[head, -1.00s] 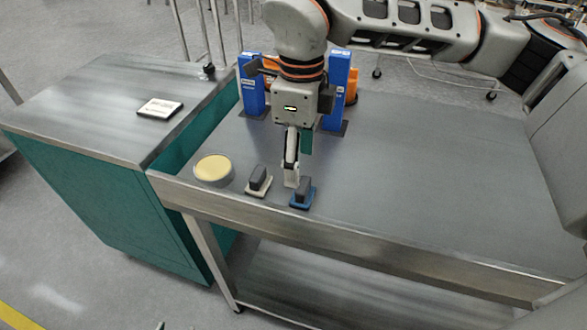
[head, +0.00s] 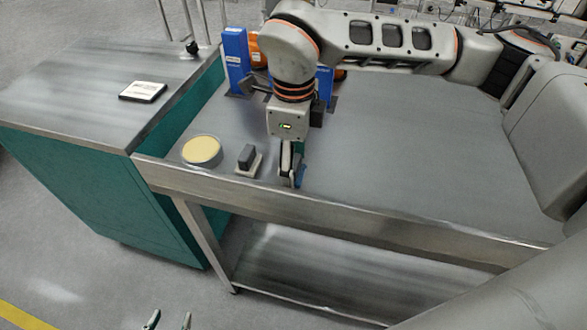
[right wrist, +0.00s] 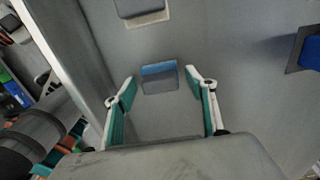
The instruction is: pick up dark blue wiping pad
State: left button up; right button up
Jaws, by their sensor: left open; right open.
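The dark blue wiping pad (head: 301,174) lies on the steel table near its front edge, mostly hidden behind my right gripper in the head view. In the right wrist view the pad (right wrist: 158,71) shows a blue base and a grey grip block. My right gripper (head: 291,178) points down at the pad. Its open fingers (right wrist: 161,78) stand on either side of the pad, with a gap on each side. My left gripper (head: 168,319) shows only its two fingertips at the bottom edge of the head view, apart and empty.
A second pad with a pale base and dark grip (head: 248,161) lies left of the blue one. A round tub with yellow content (head: 202,152) stands further left. Blue uprights (head: 236,62) stand behind. The table's right side (head: 420,150) is clear.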

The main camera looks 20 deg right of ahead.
jog(key=c, duration=1.2)
pick_arm(q)
jog(key=shift+s+f, duration=0.15)
jog(key=shift+s, duration=0.15)
pick_arm(e)
jog(key=shift+r, duration=0.1)
pick_arm(q)
jog(key=r+p, duration=0.1)
jog(key=p, duration=0.1)
jog(key=shift+s+d+r+p, duration=0.1)
jog(key=shift+d+r+p, duration=0.2)
jog(key=shift+d+r, duration=0.1)
pick_arm(e)
notch_tip(320, 180, up, 20)
jog(key=shift+f, duration=0.1)
